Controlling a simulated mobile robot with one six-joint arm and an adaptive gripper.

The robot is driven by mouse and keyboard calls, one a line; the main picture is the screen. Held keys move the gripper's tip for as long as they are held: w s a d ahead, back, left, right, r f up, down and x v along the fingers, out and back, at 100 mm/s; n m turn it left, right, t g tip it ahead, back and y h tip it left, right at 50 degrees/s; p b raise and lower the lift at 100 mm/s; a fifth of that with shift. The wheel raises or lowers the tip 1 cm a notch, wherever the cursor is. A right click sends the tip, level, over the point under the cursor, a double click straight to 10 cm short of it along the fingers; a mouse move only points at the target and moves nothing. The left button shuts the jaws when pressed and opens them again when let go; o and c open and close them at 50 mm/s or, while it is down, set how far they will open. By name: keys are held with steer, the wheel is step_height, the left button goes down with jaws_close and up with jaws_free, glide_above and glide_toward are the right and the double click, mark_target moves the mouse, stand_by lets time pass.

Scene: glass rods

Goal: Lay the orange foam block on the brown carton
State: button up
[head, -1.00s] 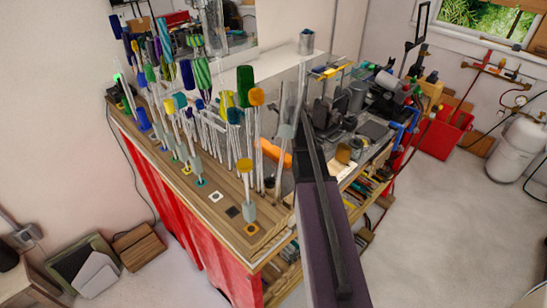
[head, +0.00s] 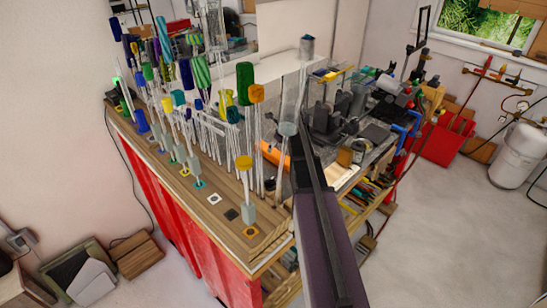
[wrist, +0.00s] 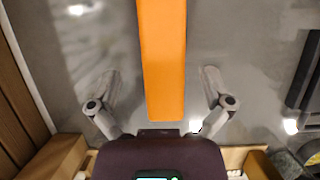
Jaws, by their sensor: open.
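The orange foam block (head: 274,154) lies on the bench behind the glass rods, partly hidden by them and by my arm. In the wrist view the orange block (wrist: 162,60) is a long bar running from the top edge towards my palm. My gripper (wrist: 160,82) is open, with one finger on each side of the block and a clear gap to both sides. Its fingertips are not clearly seen in the head view. A brown box (head: 136,254) stands on the floor at left; a small brown item (head: 345,157) is on the bench. I cannot tell which is the carton.
Many upright glass rods with coloured tops (head: 243,163) crowd the bench left of my arm. A tall glass cylinder (head: 291,105) stands close to my arm. Dark tools (head: 330,118) fill the bench to the right.

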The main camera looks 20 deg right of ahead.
mark_target(274, 152)
steer(key=shift+f, duration=0.1)
steer(key=shift+b+x, duration=2.4)
steer(key=shift+x, duration=0.1)
steer(key=shift+s+d, duration=0.1)
steer(key=shift+d, duration=0.1)
steer(key=c, duration=1.2)
step_height(274, 152, up, 3)
steer(key=p, duration=0.3)
steer(key=shift+s+r+p, duration=0.1)
steer(key=shift+r+p, duration=0.4)
steer(key=shift+p, duration=0.05)
steer(key=s+a, duration=0.1)
steer(key=s, duration=0.4)
steer(key=s+a, duration=0.1)
steer(key=s, duration=0.4)
steer(key=s+a+r+p, duration=0.1)
steer(key=s+a, duration=0.1)
steer(key=s, duration=0.3)
steer(key=shift+s, duration=0.15)
